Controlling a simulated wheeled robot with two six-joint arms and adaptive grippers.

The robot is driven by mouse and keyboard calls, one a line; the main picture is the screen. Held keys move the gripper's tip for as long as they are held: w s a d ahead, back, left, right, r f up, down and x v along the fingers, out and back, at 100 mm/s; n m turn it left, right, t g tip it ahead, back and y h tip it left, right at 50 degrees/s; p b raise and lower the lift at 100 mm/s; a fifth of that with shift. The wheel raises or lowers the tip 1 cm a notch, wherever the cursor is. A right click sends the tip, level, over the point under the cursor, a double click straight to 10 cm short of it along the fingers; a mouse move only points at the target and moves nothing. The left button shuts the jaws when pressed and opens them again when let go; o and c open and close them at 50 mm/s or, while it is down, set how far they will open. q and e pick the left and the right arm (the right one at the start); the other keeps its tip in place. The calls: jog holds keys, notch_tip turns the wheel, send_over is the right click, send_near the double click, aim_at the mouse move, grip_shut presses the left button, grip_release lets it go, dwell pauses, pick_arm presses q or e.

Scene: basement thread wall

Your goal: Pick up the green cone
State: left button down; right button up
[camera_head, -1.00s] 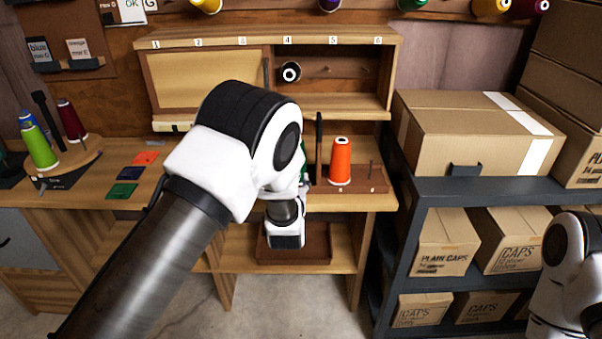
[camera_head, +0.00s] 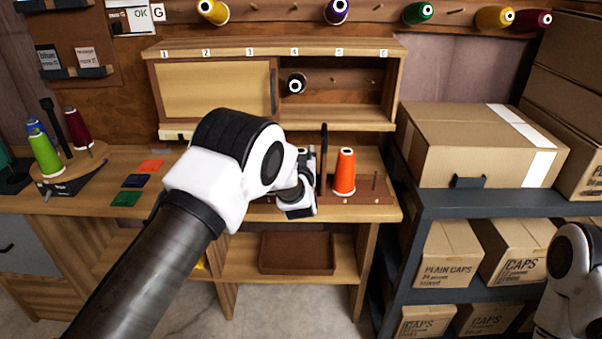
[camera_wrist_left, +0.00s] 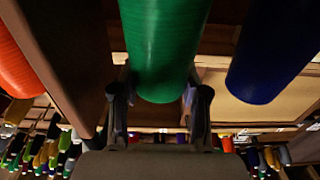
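In the left wrist view the green cone (camera_wrist_left: 165,45) fills the upper middle, between the two fingers of my left gripper (camera_wrist_left: 160,90). The fingers are apart, one on each side of it; I see no clear grip on it. In the head view my left gripper (camera_head: 306,160) is at the small wooden stand (camera_head: 375,197), left of the orange cone (camera_head: 344,173), and my arm hides the green cone there. Another green cone (camera_head: 417,14) is on a wall peg. My right gripper is out of view.
The orange cone (camera_wrist_left: 15,65) and a blue cone (camera_wrist_left: 268,55) flank the green one closely in the wrist view. A dark upright post (camera_head: 323,150) stands beside my gripper. A shelf cabinet (camera_head: 275,90) is behind. Boxes (camera_head: 480,150) stand right on a grey rack.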

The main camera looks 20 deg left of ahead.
pick_arm(q)
notch_tip(320, 180, up, 10)
dwell(0.6)
jog(key=shift+r, duration=0.1)
